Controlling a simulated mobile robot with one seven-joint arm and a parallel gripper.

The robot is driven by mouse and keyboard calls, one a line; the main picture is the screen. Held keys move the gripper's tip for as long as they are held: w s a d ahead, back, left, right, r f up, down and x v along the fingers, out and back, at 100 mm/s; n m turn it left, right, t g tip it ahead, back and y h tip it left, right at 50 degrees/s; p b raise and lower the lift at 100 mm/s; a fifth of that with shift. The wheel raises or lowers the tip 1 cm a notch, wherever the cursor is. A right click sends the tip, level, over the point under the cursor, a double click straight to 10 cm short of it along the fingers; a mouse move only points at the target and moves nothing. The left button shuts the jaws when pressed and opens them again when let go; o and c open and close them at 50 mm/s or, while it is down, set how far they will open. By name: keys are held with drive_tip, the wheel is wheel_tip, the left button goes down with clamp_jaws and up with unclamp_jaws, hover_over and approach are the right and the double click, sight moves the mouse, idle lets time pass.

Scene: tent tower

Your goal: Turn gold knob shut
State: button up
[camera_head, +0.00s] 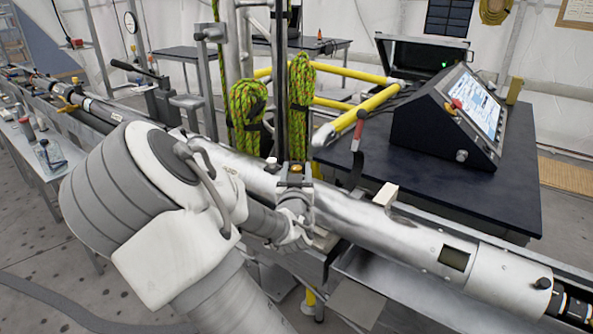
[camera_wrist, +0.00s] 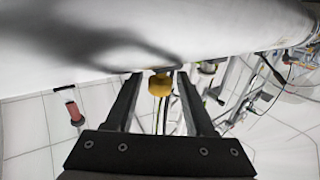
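The gold knob (camera_wrist: 159,86) shows in the wrist view, just below the edge of a long pale tube (camera_wrist: 120,35). My gripper (camera_wrist: 159,75) is open, with one dark finger on each side of the knob. A gap shows between the knob and each finger, so neither appears to touch it. In the head view the metal tube (camera_head: 395,232) runs diagonally across the picture, and my arm reaches to its near side. My fingertips and the knob cannot be made out clearly there.
A dark table (camera_head: 480,195) behind the tube holds a console with a screen (camera_head: 472,100). Yellow bars (camera_head: 360,112) and coiled green ropes (camera_head: 247,115) stand behind the tube. A side bench (camera_head: 45,150) with small items is at left. Open floor lies at lower left.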

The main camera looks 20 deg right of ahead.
clamp_jaws()
drive_tip(key=shift+m+g+h, duration=0.3)
drive_tip(key=shift+m+h, duration=0.1)
drive_tip(key=shift+h, duration=0.2)
drive_tip(key=m+g+h+p, duration=0.3)
drive_tip(key=h, duration=0.1)
drive_tip(key=shift+r, duration=0.15)
drive_tip(key=m+g+h+p, duration=0.4)
drive_tip(key=g, duration=0.1)
drive_tip(key=shift+w+m+g, duration=0.1)
drive_tip(key=shift+m+g, duration=0.2)
drive_tip(key=shift+m, duration=0.1)
drive_tip(key=m+g, duration=0.1)
drive_tip(key=g, duration=0.1)
drive_tip(key=m+g+h, duration=0.1)
drive_tip(key=m+g, duration=0.2)
drive_tip(key=g, duration=0.1)
drive_tip(key=shift+f+g+h+b, duration=0.3)
drive_tip(key=shift+g+h+b, duration=0.1)
drive_tip(key=shift+r+m+g+y+b, duration=0.15)
drive_tip(key=shift+m+g+b, duration=0.3)
drive_tip(key=shift+m+g, duration=0.7)
drive_tip(key=shift+m+g+y+b, duration=0.15)
drive_tip(key=shift+m+g+b, duration=0.45)
drive_tip(key=shift+g, duration=0.85)
drive_tip(key=shift+m, duration=0.25)
drive_tip(key=shift+r, duration=0.1)
